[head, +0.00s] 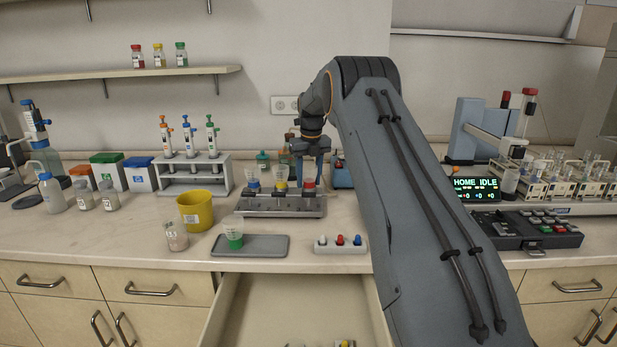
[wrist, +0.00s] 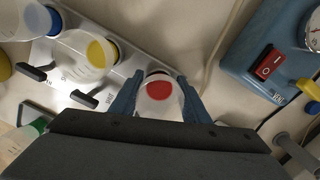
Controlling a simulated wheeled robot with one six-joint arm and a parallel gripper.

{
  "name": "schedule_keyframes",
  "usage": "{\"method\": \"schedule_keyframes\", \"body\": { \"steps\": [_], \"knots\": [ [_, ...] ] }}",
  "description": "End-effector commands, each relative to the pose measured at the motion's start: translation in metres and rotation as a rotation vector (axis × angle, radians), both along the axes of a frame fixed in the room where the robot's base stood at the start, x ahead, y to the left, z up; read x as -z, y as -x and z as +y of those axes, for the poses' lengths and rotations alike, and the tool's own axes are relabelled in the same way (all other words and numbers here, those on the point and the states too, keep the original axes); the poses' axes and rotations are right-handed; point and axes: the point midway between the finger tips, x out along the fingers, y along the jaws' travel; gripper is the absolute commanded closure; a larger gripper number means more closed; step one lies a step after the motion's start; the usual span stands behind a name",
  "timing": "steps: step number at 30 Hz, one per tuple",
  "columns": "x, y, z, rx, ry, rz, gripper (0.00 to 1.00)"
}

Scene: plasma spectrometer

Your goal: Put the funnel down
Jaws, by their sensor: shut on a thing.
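My gripper (head: 311,160) points down over the right end of a grey metal manifold (head: 262,212). In the wrist view my gripper (wrist: 158,100) is shut on a translucent funnel (wrist: 172,107) with a red inside. In the head view the red of this funnel (head: 309,183) shows just below my fingers, at the manifold's right-hand place. Whether it rests there or hangs slightly above, I cannot tell. A blue-marked funnel (head: 252,180) and a yellow-marked funnel (head: 281,180) stand upright on the manifold to its left.
A green-marked cup (head: 234,238) stands on a grey tray (head: 270,246) in front. A yellow tub (head: 194,211) is at the left. A blue device with a red switch (wrist: 268,66) stands close to my gripper. An open drawer (head: 290,305) lies below the counter.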

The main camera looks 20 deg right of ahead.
Motion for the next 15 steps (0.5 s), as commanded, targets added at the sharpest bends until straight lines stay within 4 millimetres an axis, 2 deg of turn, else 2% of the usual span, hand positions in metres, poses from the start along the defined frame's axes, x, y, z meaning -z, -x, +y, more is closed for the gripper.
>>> {"method": "schedule_keyframes", "body": {
  "steps": [10,11,13,15],
  "knots": [
    [0.0031,-0.0007,0.0012,-0.001,0.000,-0.001,0.84],
    [0.0030,-0.0007,0.0012,-0.001,0.000,-0.002,0.55],
    [0.0026,-0.0006,0.0012,-0.001,0.000,-0.002,0.43],
    [0.0025,-0.0006,0.0011,-0.001,0.000,-0.002,0.39]
  ]
}}
